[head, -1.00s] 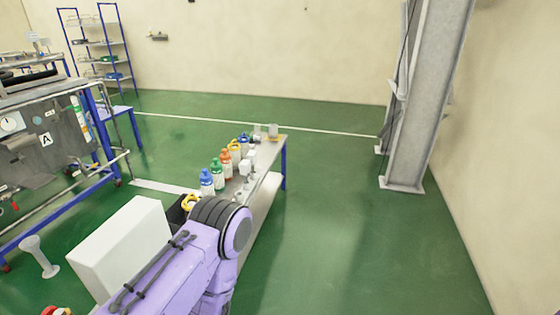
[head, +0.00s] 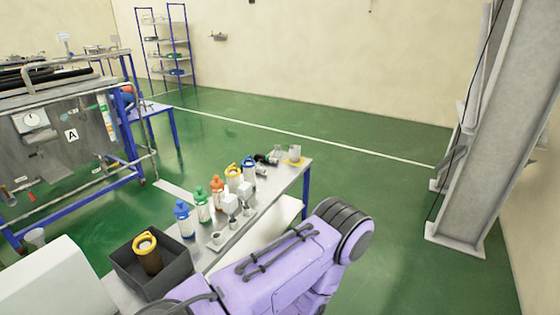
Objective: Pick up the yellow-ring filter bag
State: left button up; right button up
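A filter bag with a yellow ring (head: 145,241) and a dark brown body stands in an open dark grey box (head: 187,273) at the lower left of the head view. Its lower part is hidden by the box walls. Another yellow-topped item (head: 233,171) stands on the bench among the bottles. Neither of my grippers shows; one of my purple arms crosses the lower middle of the view, in front of the bench.
The narrow bench (head: 293,175) holds several bottles with blue, green and orange tops, plus small white and grey parts. A white block (head: 45,285) is at the lower left. A steel column (head: 490,130) stands at right. Green floor is clear beyond the bench.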

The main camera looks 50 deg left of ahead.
aim_at(232, 174)
jog(key=u, duration=0.2)
jog(key=i, duration=1.65)
jog(key=u, duration=1.4)
jog(key=i, duration=0.95)
jog(key=u, duration=1.1)
